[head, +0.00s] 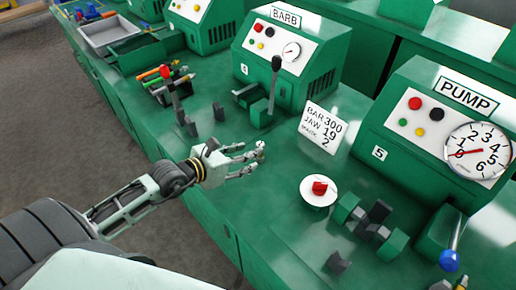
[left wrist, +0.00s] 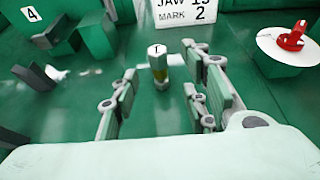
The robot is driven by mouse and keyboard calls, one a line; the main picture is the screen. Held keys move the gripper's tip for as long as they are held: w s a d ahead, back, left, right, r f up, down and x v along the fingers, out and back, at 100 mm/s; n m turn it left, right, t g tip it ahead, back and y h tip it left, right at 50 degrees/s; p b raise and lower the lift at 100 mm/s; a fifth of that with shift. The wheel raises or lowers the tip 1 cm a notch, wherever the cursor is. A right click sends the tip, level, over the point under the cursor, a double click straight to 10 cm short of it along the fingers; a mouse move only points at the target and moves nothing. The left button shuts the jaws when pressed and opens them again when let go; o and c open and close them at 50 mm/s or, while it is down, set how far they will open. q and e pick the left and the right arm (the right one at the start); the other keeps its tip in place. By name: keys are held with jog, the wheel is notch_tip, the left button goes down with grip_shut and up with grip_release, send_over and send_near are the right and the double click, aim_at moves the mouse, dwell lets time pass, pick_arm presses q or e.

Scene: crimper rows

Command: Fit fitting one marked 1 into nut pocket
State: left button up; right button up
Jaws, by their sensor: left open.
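The fitting marked 1 (left wrist: 157,62) is a small upright piece with a pale top bearing the mark and a yellowish band below. It stands on the green bench and looks small in the head view (head: 260,147). My left gripper (head: 251,160) is open around it. In the left wrist view, the open fingers (left wrist: 158,82) lie on both sides of the fitting, with visible gaps. I cannot tell which part is the nut pocket.
A card (head: 321,128) reading BAR 300, JAW 19, MARK 2 stands behind the fitting. A white disc (head: 311,195) with a red knob is at right, near green and dark blocks (head: 371,222). The PUMP machine (head: 441,125) and BARB machine (head: 282,60) stand behind.

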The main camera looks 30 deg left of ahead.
pick_arm(q)
jog(key=p+x, duration=0.1)
jog(key=x, duration=0.6)
jog(key=shift+w+a, duration=0.1)
jog(key=shift+w, duration=0.1)
jog(key=shift+r, duration=0.1)
grip_shut()
